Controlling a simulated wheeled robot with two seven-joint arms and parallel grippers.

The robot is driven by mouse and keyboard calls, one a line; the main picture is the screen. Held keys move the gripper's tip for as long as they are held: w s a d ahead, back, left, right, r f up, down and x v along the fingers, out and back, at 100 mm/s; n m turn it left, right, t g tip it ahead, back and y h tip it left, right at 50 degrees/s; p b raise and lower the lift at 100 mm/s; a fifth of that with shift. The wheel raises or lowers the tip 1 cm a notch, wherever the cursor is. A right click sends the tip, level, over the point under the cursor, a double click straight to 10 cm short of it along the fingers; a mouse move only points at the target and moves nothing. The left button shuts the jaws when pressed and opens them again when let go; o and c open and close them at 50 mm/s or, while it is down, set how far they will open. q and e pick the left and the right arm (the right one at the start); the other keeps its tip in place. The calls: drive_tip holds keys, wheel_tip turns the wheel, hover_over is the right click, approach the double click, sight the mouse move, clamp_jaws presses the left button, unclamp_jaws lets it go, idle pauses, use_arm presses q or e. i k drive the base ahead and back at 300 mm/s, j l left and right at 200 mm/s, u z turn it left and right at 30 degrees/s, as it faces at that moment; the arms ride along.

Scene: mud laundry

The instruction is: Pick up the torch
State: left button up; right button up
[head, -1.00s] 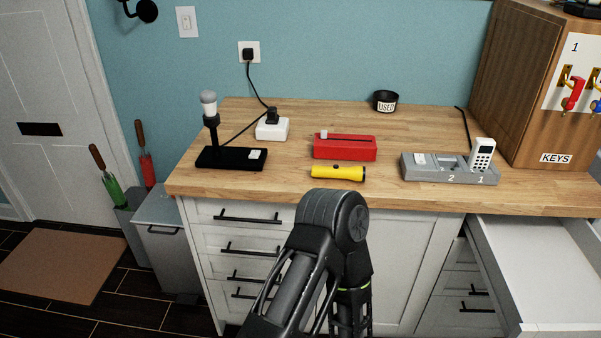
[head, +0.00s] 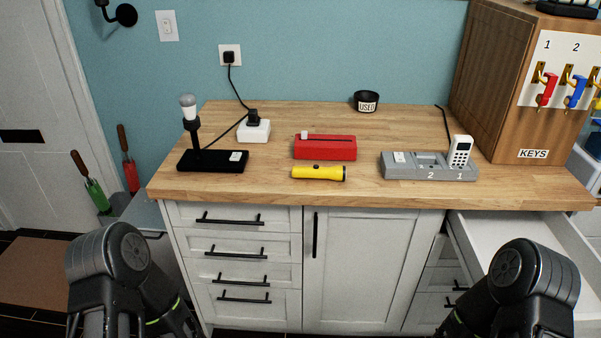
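The yellow torch (head: 318,173) lies on its side near the front edge of the wooden counter (head: 290,188), its black end to the right. It is in front of a red box (head: 324,148) with a slot along its top. Parts of both my arms show at the bottom left and bottom right of the head view. Neither gripper's fingers are in view, and nothing touches the torch.
A white drawer (head: 515,245) stands open at the right. A "USED" cup (head: 367,101) and key cabinet (head: 500,90) are behind.

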sight(319, 173)
drive_tip(key=z, duration=0.75)
drive_tip(key=j+z, duration=0.95)
drive_tip(key=z, duration=0.2)
drive_tip(key=k+j+z, duration=0.15)
drive_tip(key=z, duration=0.25)
drive_tip(key=k+j, duration=0.15)
drive_tip(key=j, duration=0.15)
drive_tip(key=k+j+z, duration=0.1)
drive_tip(key=j, duration=0.25)
drive_tip(key=k+j, duration=0.2)
drive_tip(key=j+z, duration=0.05)
drive_tip(key=j, duration=0.05)
